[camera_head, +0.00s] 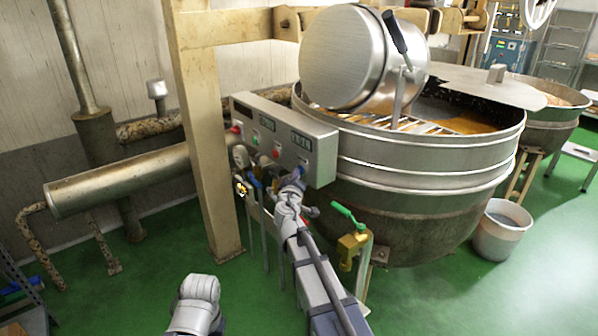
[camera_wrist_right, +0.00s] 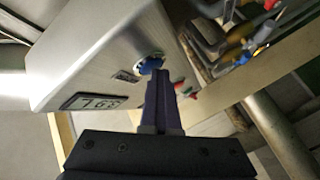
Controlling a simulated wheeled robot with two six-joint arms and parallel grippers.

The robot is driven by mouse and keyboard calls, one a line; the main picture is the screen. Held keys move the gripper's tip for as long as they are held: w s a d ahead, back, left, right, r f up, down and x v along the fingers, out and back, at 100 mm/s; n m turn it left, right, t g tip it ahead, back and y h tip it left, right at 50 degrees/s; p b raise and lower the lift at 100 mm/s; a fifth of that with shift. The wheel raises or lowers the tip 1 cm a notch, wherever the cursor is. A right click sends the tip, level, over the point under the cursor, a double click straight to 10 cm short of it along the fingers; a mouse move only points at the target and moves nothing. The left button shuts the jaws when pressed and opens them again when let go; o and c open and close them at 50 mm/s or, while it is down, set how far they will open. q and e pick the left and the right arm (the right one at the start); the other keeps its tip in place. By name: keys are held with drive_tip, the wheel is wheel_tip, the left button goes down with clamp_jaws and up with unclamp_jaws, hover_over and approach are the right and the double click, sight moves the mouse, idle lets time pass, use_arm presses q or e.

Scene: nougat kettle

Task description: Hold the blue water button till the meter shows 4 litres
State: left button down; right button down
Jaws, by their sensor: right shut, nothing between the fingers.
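The blue water button (camera_wrist_right: 150,64) sits on the metal face of the control box (camera_head: 325,158). In the right wrist view the tips of my right gripper (camera_wrist_right: 161,76) are shut and empty, right at the button and covering part of it. They look to be touching it, but how far it is pressed cannot be told. The meter (camera_wrist_right: 95,101) is a small display on the same face, also in the head view (camera_head: 301,140); its digits are too blurred to read surely. In the head view my right gripper (camera_head: 296,182) is below the box's right end. My left gripper is not in view.
The large steel kettle (camera_head: 430,170) stands right behind the box. A brass valve with a green handle (camera_head: 348,213) is close to the right of my right arm. A beige post (camera_head: 206,150) stands left of the box. Green floor is clear at lower right.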

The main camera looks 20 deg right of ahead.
drive_tip(key=shift+s+a, duration=0.35)
drive_tip(key=shift+a, duration=0.45)
drive_tip(key=a, duration=0.1)
drive_tip(key=s+a, duration=0.1)
drive_tip(key=a, duration=0.2)
drive_tip(key=shift+s+a, duration=0.35)
idle(0.4)
